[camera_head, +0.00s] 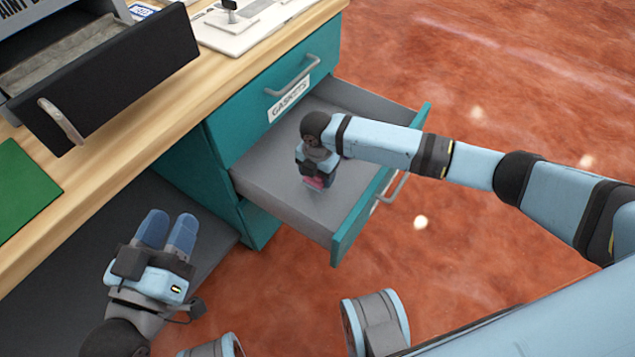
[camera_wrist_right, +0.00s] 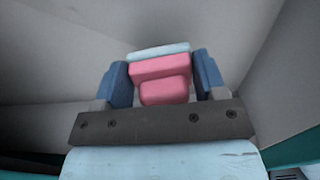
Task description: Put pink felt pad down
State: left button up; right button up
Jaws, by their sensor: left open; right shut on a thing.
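The pink felt pad (camera_wrist_right: 160,70) is between the blue fingers of my right gripper (camera_wrist_right: 163,82) in the right wrist view, with a pale strip along its far edge. In the head view only a small pink part of the pad (camera_head: 315,182) shows below my right gripper (camera_head: 316,172). My right gripper is shut on the pad, inside the open lower drawer (camera_head: 265,180). I cannot tell whether the pad touches the drawer floor. My left gripper (camera_head: 166,230) is open and empty, left of the drawer near the dark lower shelf.
The closed drawer above, labelled GASKETS (camera_head: 290,98), stands behind the open one. On the wooden worktop (camera_head: 120,130) are a green mat (camera_head: 22,188), a dark open tray with a handle (camera_head: 110,70) and a white plate (camera_head: 235,32). The open drawer's floor looks otherwise clear.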

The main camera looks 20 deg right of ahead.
aim_at(317, 183)
notch_tip(317, 183, down, 3)
jog(key=shift+f, duration=0.2)
pick_arm(q)
jog(key=shift+f, duration=0.15)
pick_arm(e)
jog(key=o, duration=0.9)
pick_arm(q)
jog(key=shift+f, duration=0.1)
pick_arm(e)
jog(key=shift+f, duration=0.15)
jog(key=shift+f+b, duration=0.2)
jog(key=shift+b, duration=0.55)
jog(key=r+p, duration=0.1)
jog(key=r, duration=0.1)
jog(key=r+p, duration=0.3)
jog(key=r, duration=0.1)
jog(key=shift+w+d+r, duration=0.1)
jog(key=shift+w+r, duration=0.15)
jog(key=shift+r, duration=0.1)
notch_tip(317, 183, up, 6)
jog(key=shift+r+p, duration=0.1)
jog(key=shift+p, duration=1)
pick_arm(q)
jog(key=r, duration=0.2)
jog(key=a+r+t, duration=0.1)
jog(key=shift+r+n+y, duration=0.3)
jog(key=shift+y, duration=0.1)
pick_arm(e)
jog(key=shift+r, duration=0.65)
